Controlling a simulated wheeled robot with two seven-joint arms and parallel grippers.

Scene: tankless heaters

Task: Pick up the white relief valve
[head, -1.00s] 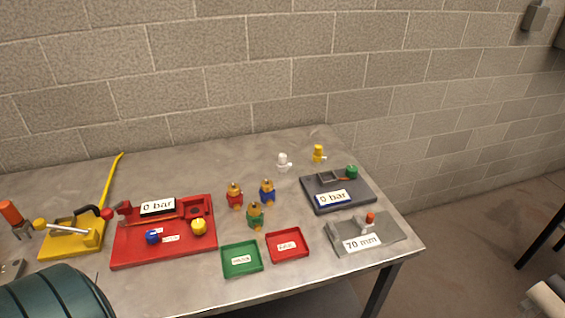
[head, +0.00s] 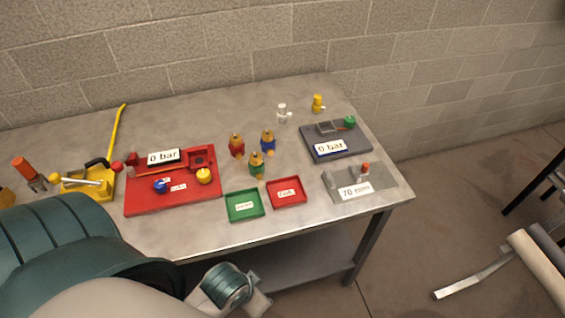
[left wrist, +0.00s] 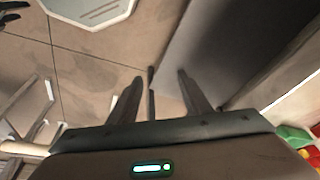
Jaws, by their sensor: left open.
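The white relief valve (head: 283,114) stands upright on the metal table near its back edge in the head view, left of a yellow valve (head: 318,103). Nothing touches it. My left arm covers the lower left of the head view, in front of the table, and its fingers cannot be made out there. In the left wrist view my left gripper (left wrist: 161,86) is open and empty, with the floor and the grey table side beyond it. The white valve is not in that view. My right gripper is not in view.
A grey gauge stand (head: 355,146) is right of the white valve. Red, blue and green valves (head: 257,165) stand in front. A green tray (head: 243,216), red tray (head: 302,195), red stand (head: 139,202) and grey 70 mm plate (head: 381,183) lie nearer the front.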

